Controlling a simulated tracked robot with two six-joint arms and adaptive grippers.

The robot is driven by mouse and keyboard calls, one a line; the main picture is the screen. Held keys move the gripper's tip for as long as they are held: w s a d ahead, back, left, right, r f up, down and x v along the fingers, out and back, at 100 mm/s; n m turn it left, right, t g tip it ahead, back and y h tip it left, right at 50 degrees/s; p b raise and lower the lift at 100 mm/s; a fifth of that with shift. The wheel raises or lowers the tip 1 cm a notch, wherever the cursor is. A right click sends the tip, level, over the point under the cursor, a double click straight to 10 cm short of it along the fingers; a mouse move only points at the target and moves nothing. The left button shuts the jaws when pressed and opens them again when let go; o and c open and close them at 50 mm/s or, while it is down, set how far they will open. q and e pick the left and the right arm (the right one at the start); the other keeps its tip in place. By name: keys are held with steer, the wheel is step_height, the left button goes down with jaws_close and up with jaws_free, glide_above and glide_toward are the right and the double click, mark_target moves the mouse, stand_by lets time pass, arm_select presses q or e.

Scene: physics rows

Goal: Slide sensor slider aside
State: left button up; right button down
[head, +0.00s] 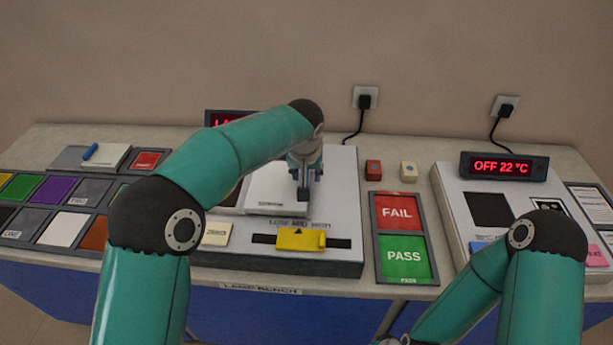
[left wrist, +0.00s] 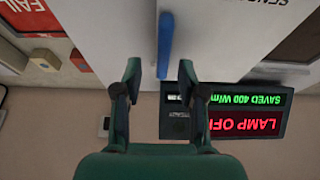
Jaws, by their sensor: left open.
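In the left wrist view a narrow blue upright bar (left wrist: 165,45) stands at a white panel (left wrist: 225,45), beside lettering that begins "SENSO". I cannot tell for certain that this bar is the sensor slider. My left gripper (left wrist: 157,75) is open, with one fingertip on each side of the bar's lower end; I see no clear contact. In the head view my left gripper (head: 303,196) is over the white lamp unit, and the bar is hidden. A yellow slider block (head: 300,239) sits on a black track at the unit's front.
A lamp display (left wrist: 240,122) reads "LAMP OFF" and "SAVED 400". Right of the lamp unit are FAIL (head: 397,212) and PASS (head: 404,257) pads, and a red block (head: 373,170). Colored tiles (head: 57,190) lie left. A second unit (head: 449,185) stands right.

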arm_select(q)
steer(key=v, duration=0.9)
steer(key=shift+d, duration=0.1)
